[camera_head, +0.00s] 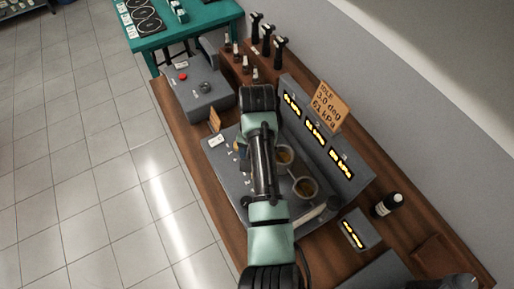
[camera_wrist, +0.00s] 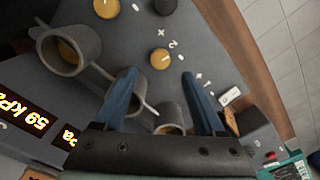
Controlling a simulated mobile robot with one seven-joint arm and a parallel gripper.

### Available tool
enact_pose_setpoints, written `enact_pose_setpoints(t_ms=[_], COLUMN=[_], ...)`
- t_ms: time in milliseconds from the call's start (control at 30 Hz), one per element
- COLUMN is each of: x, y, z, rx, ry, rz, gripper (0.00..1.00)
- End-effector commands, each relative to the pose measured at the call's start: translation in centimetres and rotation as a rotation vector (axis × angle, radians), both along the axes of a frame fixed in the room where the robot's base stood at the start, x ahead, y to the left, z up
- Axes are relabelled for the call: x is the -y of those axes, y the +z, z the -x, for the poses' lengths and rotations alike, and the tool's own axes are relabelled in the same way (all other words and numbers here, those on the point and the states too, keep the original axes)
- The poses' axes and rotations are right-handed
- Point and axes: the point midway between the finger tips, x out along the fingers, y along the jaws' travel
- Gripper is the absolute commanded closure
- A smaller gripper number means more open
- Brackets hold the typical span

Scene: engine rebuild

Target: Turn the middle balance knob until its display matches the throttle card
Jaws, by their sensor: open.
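The throttle card (camera_head: 330,105) is a tan card reading "IDLE 3.0 deg 61 kPa", standing behind the grey console. The console's back panel carries three lit displays; the middle one (camera_head: 315,133) is too small to read in the head view. Another yellow-topped knob (camera_wrist: 107,8) sits at the top edge. My arm hides most knobs in the head view.
Grey cup-like throats (camera_head: 305,188) (camera_wrist: 68,48) stand on the console beside my gripper. A dark bottle (camera_head: 387,205) and a small lit meter (camera_head: 354,231) are at the right. A grey box with a red button (camera_head: 200,92) and black-handled tools (camera_head: 267,40) are behind.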

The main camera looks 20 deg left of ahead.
Motion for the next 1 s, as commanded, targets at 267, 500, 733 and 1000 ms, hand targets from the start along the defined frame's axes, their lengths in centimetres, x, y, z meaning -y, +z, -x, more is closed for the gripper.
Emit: enact_pose_setpoints(t_ms=[267,500,733,1000], x=[-0.1,0.0,0.0,0.0], y=[5.2,6.8,6.8,6.8], z=[-0.1,0.0,0.0,0.0], rx=[0.004,0.001,0.000,0.001], ry=[0.001,0.001,0.001,0.000], rz=[-0.002,-0.001,-0.001,-0.001], gripper=[0.28,0.28,0.28,0.28])
